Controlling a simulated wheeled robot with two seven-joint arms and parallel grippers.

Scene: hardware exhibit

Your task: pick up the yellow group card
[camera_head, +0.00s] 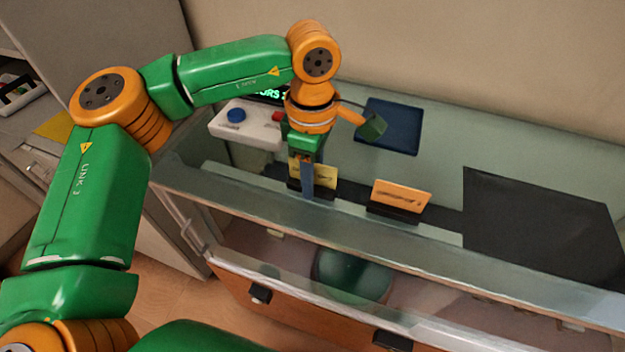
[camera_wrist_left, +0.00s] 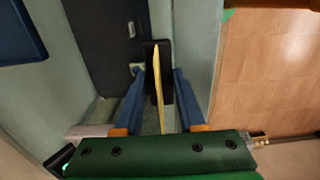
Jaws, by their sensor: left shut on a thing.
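The yellow group card (camera_head: 326,174) stands upright in a small black holder (camera_head: 294,184) on the glass-topped display case. My left gripper (camera_head: 307,188) reaches down over it from above, its blue fingers covering the card's middle. In the left wrist view the card (camera_wrist_left: 157,85) shows edge-on as a thin yellow strip between the two blue fingers of the left gripper (camera_wrist_left: 158,78). The left gripper is shut on the card, whose base is still at the black holder (camera_wrist_left: 150,55). My right gripper is not in view.
An orange card (camera_head: 401,193) in a black holder stands to the right. Behind are a dark blue tray (camera_head: 393,125) and a white box with a blue button (camera_head: 236,115). A black mat (camera_head: 540,228) lies at right. The case's front glass edge (camera_head: 420,258) runs below.

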